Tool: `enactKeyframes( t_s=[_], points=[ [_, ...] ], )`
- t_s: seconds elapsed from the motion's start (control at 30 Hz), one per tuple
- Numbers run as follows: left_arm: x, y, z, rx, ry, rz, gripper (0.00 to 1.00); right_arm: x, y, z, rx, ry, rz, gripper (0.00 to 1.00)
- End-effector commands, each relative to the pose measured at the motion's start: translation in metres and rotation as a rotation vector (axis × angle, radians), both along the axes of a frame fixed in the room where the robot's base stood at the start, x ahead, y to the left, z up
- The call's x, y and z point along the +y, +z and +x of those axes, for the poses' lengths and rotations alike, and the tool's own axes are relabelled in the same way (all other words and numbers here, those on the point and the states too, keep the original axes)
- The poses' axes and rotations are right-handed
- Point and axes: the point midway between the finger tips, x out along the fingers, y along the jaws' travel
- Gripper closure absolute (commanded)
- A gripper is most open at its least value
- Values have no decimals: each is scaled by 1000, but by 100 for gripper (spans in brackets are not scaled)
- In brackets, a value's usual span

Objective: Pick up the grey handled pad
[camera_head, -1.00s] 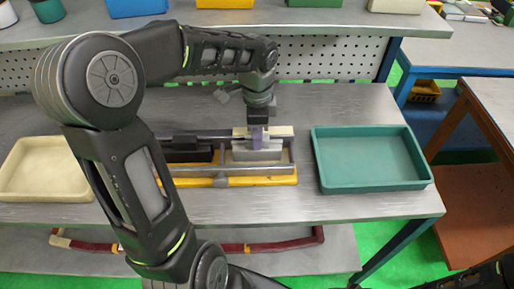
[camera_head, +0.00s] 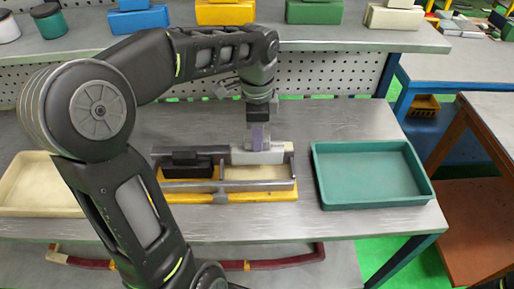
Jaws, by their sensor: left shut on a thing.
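The grey handled pad (camera_head: 242,155) is a light grey block held under my left gripper (camera_head: 258,141). The gripper points down and is shut on the pad's handle, which is mostly hidden between the fingers. The pad appears raised above the right compartment of the yellow-based holder (camera_head: 222,197), overlapping its back rail in the picture. The bare cream floor of that compartment shows below the pad. A black handled pad (camera_head: 187,164) sits in the left compartment. My right gripper is out of view.
An empty green tray (camera_head: 372,172) stands right of the holder. A cream tray (camera_head: 38,190) is at the left, partly behind my left arm. A shelf (camera_head: 330,38) with coloured boxes runs along the back. Bare tabletop lies behind the holder.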

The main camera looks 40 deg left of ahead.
Motion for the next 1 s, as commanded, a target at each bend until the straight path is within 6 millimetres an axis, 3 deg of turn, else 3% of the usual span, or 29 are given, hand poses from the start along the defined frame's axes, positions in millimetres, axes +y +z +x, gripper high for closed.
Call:
enactKeyframes(
  t_s=[0.13, 0.3, 1.0],
  points=[
    [0, 28, 1, -5, 1, 0, 100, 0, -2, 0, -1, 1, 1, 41],
    [0, 44, 0, -2, 1, -1, 100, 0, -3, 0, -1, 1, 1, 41],
    [-1, 45, 1, -1, 5, -1, 100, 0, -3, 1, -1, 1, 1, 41]
  ],
)
